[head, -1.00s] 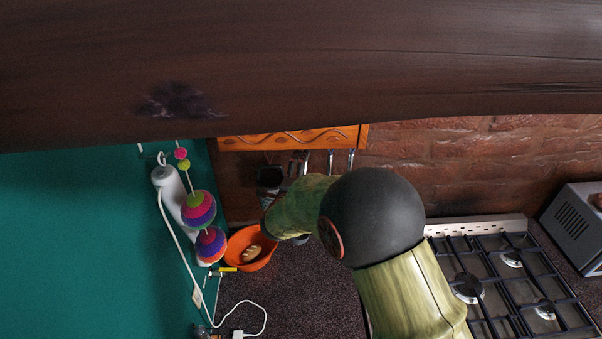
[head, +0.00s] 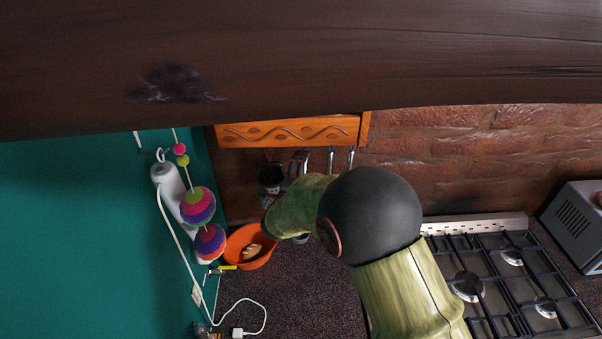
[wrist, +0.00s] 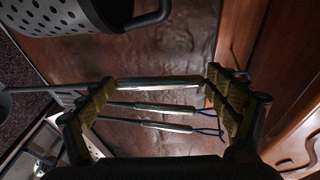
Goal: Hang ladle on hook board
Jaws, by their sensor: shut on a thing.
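The hook board (head: 290,132) is an orange carved wooden board on the wall in the head view. Several utensils with metal handles (head: 330,160) hang below it. In the wrist view my gripper (wrist: 155,92) has its fingers apart, left and right. A silver handle (wrist: 160,83), which looks like the ladle's, spans between the fingertips, and its blue loop shows by the right finger. Two more handles with blue loops (wrist: 165,127) hang beside it. My arm hides the gripper in the head view. The ladle's bowl is not clearly visible.
A perforated metal container (wrist: 65,15) with a dark handle is close at the wrist view's upper left. An orange bowl (head: 236,262) stands on the counter below. A gas stove (head: 490,275) is at the right. A dark beam (head: 300,60) crosses the top.

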